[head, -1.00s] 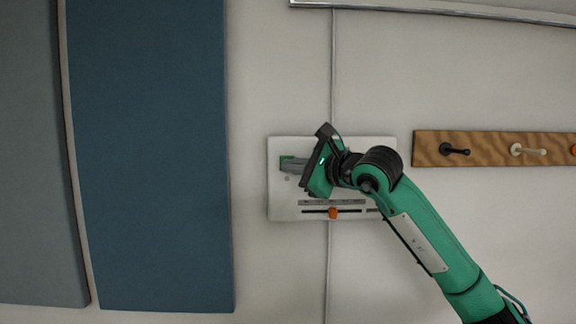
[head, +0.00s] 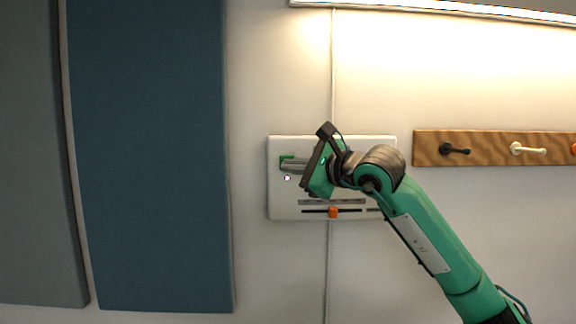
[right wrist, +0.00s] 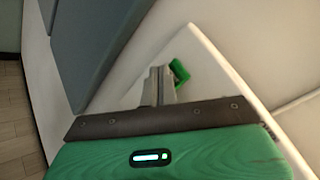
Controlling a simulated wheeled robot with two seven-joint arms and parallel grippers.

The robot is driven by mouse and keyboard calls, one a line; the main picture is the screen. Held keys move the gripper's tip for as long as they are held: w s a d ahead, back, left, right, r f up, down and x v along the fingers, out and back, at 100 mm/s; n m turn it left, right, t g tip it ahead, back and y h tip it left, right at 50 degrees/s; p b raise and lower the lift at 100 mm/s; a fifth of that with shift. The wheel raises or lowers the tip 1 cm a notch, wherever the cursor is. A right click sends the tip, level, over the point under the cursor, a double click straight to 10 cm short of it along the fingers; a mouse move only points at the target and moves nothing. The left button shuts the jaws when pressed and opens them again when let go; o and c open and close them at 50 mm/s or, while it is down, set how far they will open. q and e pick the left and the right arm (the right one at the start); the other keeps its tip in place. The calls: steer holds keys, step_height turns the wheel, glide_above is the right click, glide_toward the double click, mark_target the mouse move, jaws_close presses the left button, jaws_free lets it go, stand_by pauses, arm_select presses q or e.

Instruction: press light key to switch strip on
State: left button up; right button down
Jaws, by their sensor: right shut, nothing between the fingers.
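The light strip (head: 440,10) along the top of the wall is lit and throws a bright glow on the wall below it. The white control panel (head: 276,205) is on the wall, partly hidden by my right arm. A green key (head: 286,158) shows at the panel's upper left, and a small pale dot (head: 287,178) below it is bright. My right gripper (head: 290,167) is shut and empty, its fingertips at the green key. In the right wrist view the fingers (right wrist: 158,85) are together beside the green key (right wrist: 180,71); whether they touch it I cannot tell. My left gripper is not in view.
An orange slider (head: 333,212) sits in a slot low on the panel. A wooden rail (head: 490,143) with several hooks is on the wall to the right. Blue and grey wall panels (head: 150,150) stand to the left. A thin cable (head: 332,70) runs up to the strip.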

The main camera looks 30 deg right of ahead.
steer(key=shift+s+a+b, duration=0.3)
steer(key=shift+s+a, duration=0.2)
steer(key=shift+s, duration=0.35)
steer(key=shift+s+a+b, duration=0.3)
steer(key=shift+s+a, duration=0.25)
steer(key=shift+s, duration=0.3)
steer(key=shift+s+a+b, duration=0.3)
steer(key=shift+s+a, duration=0.2)
steer(key=shift+s, duration=0.35)
